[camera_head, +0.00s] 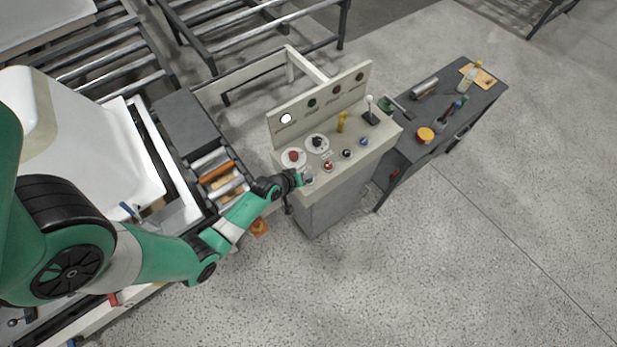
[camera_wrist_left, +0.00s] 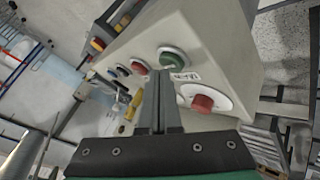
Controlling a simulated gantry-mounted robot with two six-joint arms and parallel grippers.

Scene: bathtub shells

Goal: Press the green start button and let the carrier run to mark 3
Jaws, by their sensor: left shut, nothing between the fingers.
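The green start button (camera_wrist_left: 174,58) shows clearly in the left wrist view, with a label beside it. The closed fingers also show in the left wrist view (camera_wrist_left: 160,85). A white bathtub shell (camera_head: 95,125) rests at the left by the roller line; its carrier is mostly hidden. I cannot make out mark 3. My right gripper is out of view.
A red mushroom button (camera_head: 294,156), a black knob (camera_head: 317,142), a red button (camera_head: 328,166) and a yellow handle (camera_head: 341,122) are close by on the desk. One white lamp (camera_head: 286,118) is lit. A dark side table (camera_head: 470,115) with tools stands right; floor ahead is clear.

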